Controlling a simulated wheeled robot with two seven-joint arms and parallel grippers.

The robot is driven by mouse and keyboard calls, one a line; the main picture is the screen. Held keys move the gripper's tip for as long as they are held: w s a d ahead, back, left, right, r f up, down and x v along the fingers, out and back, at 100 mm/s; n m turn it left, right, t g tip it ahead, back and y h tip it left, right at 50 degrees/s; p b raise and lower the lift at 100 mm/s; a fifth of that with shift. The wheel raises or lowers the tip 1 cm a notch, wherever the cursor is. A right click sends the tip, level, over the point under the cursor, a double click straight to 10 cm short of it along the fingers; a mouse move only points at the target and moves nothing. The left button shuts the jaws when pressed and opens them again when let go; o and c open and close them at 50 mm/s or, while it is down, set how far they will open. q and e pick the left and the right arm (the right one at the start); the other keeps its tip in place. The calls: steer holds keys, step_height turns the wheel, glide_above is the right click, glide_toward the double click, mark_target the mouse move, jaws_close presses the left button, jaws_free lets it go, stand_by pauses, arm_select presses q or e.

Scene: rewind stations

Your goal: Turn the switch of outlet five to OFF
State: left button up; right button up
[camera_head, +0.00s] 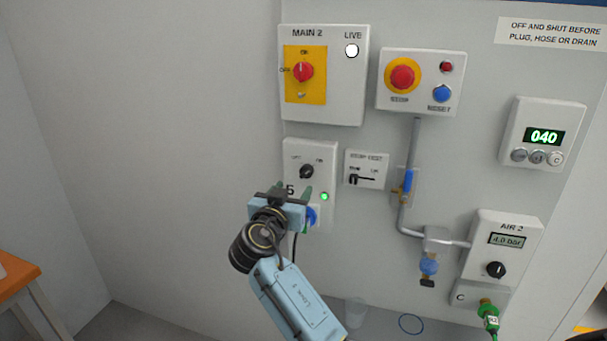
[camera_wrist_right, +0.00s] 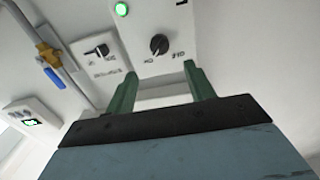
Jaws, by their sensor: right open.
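The outlet five panel (camera_head: 322,150) is a white box on the grey wall, marked 5, with a black rotary switch (camera_head: 307,171) between an OFF label on the left and an ON label on the right. The switch seems to point towards ON. Its green lamp (camera_head: 325,197) is lit. My right gripper (camera_head: 293,188) is open, with its green fingers just below the switch in the head view. In the right wrist view the switch (camera_wrist_right: 159,44) lies beyond and between the open fingertips (camera_wrist_right: 160,69), apart from them. My left gripper is not in view.
A blue plug (camera_head: 312,216) sits in the outlet behind my gripper. The MAIN 2 box (camera_head: 346,80) is above. The wall left of the panel is bare.

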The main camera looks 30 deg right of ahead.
mark_target(304, 174)
steer(key=x, duration=0.9)
steer(key=shift+w+p, duration=0.1)
steer(key=shift+p, duration=0.3)
steer(key=shift+c, duration=0.4)
steer(key=c, duration=0.9)
